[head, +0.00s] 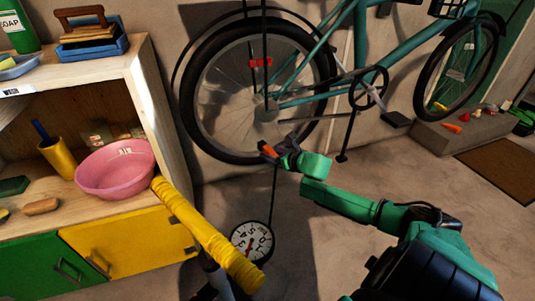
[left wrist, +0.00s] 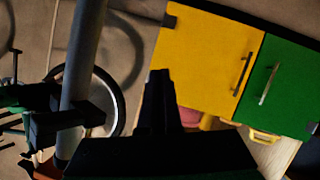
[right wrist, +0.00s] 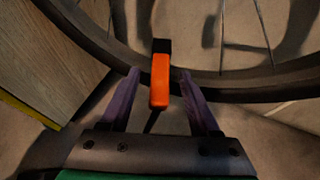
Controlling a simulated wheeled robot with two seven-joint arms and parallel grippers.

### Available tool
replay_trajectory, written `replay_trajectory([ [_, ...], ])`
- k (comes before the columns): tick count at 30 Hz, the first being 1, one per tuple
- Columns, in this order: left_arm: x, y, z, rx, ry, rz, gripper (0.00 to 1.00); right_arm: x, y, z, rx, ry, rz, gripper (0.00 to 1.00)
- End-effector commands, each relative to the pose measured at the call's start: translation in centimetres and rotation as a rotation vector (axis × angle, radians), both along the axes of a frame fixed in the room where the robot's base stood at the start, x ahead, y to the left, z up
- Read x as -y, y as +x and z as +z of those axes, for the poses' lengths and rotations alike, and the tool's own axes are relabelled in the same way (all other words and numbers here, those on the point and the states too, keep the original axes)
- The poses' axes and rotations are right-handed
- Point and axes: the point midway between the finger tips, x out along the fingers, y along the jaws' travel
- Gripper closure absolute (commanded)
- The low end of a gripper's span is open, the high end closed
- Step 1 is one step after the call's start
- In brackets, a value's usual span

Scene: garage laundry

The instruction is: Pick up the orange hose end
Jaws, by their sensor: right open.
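The orange hose end (right wrist: 160,82) stands between the two spread purple-grey fingers of my right gripper (right wrist: 163,92) in the right wrist view, with a gap to each finger. Its black tip points toward the bicycle wheel's rim. In the head view the orange hose end (head: 267,150) shows small at my right gripper (head: 272,153), by the bottom of the wheel. A thin dark hose (head: 274,190) runs down from there to the pump's round gauge (head: 252,241). In the left wrist view my left gripper (left wrist: 160,85) looks shut and empty, dark against the cabinet.
The pump's yellow handle (head: 210,232) spans the front left. The teal bicycle's wheel (head: 190,90) is close behind my right gripper. A shelf cabinet (head: 150,110) at left bears a pink bowl (head: 115,170). Floor at right centre is clear.

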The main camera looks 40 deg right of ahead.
Motion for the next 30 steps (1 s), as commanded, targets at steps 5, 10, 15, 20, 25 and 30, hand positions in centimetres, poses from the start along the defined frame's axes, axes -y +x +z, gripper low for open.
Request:
replay_trajectory([
  [5,0.0,0.0,0.1,0.0,0.0,0.0,1.0,0.0,0.0,0.1,0.0,0.0,0.001,0.8],
  [10,0.0,0.0,0.0,-0.001,0.0,0.0,1.0,0.0,0.0,0.1,0.001,0.001,0.001,1.0],
  [15,0.0,0.0,0.1,-0.002,0.001,-0.001,1.0,-0.1,0.0,0.1,0.001,0.001,0.001,1.0],
  [20,0.0,-0.1,0.8,-0.007,0.004,-0.004,1.0,0.0,0.0,1.2,0.001,-0.001,0.001,1.0],
  [25,-0.1,0.2,3.7,-0.024,0.024,-0.023,1.0,0.0,0.0,4.6,0.002,-0.003,0.002,1.0],
  [30,-0.1,0.1,4.5,-0.04,0.034,-0.032,1.0,-0.1,-3.1,3.7,-0.006,0.004,0.001,1.0],
])
